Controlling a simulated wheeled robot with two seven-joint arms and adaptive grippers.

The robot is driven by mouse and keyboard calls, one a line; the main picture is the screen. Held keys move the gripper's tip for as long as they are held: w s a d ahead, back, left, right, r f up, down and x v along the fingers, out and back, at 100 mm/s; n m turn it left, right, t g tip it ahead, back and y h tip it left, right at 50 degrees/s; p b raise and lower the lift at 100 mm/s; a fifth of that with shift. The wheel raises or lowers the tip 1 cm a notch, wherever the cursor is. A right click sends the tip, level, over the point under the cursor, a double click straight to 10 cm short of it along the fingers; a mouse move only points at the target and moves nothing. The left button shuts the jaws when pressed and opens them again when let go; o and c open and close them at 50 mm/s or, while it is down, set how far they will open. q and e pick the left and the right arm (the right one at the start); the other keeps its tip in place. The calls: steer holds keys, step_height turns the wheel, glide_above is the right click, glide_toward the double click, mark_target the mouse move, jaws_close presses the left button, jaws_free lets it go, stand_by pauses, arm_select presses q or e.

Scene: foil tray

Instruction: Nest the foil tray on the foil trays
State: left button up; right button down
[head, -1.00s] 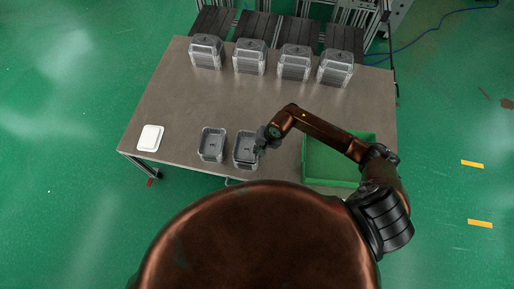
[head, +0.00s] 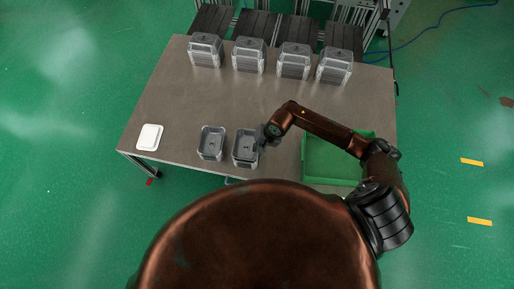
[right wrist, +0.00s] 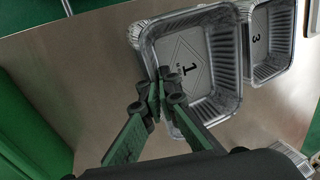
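A silver foil tray marked 1 (right wrist: 185,60) fills the middle of the right wrist view, open side up. In the head view it is the right one of two trays (head: 245,148) near the table's front edge. My right gripper (right wrist: 161,88) is at its side wall, fingertips nearly together across the rim. It appears shut on that thin wall; the tips hide the contact. In the head view this gripper (head: 268,138) is at the tray's right side. A second foil tray, marked 3 (right wrist: 268,40), is beside it, also in the head view (head: 211,143). My left gripper is not in view.
Several stacks of foil containers (head: 249,57) stand along the table's back. A white flat item (head: 150,137) lies at the front left. A green bin (head: 333,182) is right of the trays. The middle of the grey table (head: 190,103) is clear.

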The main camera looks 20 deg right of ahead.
steer(key=c, duration=2.7)
jaws_free()
steer(key=o, duration=0.6)
steer(key=v, duration=1.2)
